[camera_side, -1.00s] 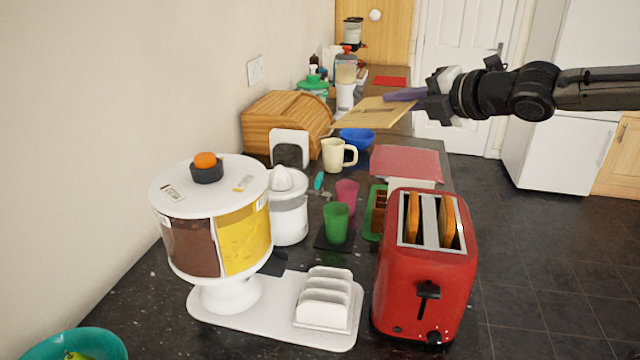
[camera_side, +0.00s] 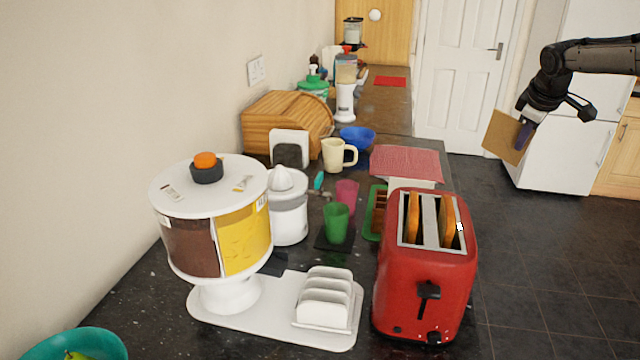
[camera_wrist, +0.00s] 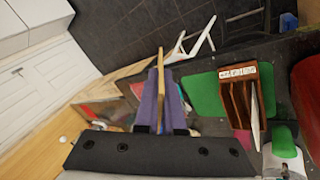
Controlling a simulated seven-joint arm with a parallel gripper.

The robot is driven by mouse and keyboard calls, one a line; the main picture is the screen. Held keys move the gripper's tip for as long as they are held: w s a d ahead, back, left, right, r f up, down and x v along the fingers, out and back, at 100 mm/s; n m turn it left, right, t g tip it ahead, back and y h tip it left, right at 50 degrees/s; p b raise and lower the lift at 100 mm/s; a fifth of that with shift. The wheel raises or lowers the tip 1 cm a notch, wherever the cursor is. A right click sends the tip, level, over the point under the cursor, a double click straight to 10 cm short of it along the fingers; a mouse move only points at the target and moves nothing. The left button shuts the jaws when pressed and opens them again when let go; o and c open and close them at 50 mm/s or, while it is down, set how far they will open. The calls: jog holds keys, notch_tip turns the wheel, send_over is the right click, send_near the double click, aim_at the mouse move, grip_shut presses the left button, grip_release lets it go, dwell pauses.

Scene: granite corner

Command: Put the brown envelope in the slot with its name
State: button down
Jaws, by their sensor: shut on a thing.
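My gripper (camera_side: 526,128) is shut on the brown envelope (camera_side: 505,137), at the right of the side view, out past the counter's edge and above the floor. The envelope hangs tilted there. In the wrist view the envelope (camera_wrist: 160,82) shows nearly edge-on between the two purple fingers; its name cannot be read. A brown wooden slotted holder (camera_wrist: 231,105) stands on a green mat (camera_wrist: 204,93) in the wrist view, with small white labels too small to read. A pale flat piece stands at its right side. In the side view the holder (camera_side: 379,212) is mostly hidden by the toaster.
A red toaster (camera_side: 424,270) stands at the counter's right edge. A pink-red pad (camera_side: 405,162), green cup (camera_side: 336,222), cream mug (camera_side: 337,154) and blue bowl (camera_side: 357,138) crowd the counter.

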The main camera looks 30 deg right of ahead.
jog(key=s+d+f+m+g+y, duration=0.1)
jog(key=s+d+m+y, duration=0.1)
jog(key=s+m, duration=0.3)
jog(key=s+d+f+m+g+y, duration=0.2)
jog(key=s+d+m, duration=0.2)
jog(key=s+m, duration=0.1)
jog(key=shift+s+d+f+g+y, duration=0.2)
jog(key=shift+s+d+g+y, duration=0.15)
jog(key=shift+s, duration=0.35)
jog(key=shift+a, duration=0.15)
jog(key=w+a+r+n, duration=0.1)
jog(key=w+a+n, duration=0.1)
jog(key=w+n, duration=0.2)
jog(key=w+a+r+n, duration=0.1)
jog(key=w+a+n, duration=0.2)
jog(key=w+n, duration=0.1)
jog(key=w+a+r+n, duration=0.1)
jog(key=w+a+n, duration=0.1)
jog(key=w, duration=0.3)
jog(key=shift+a+n, duration=0.4)
jog(key=shift+n, duration=0.5)
jog(key=n, duration=0.5)
send_near(425, 185)
notch_tip(425, 185, down, 2)
jog(key=w+d, duration=0.2)
jog(key=shift+d+f, duration=0.15)
jog(key=shift+f, duration=2.3)
jog(key=shift+d+f, duration=0.15)
jog(key=shift+f, duration=2.35)
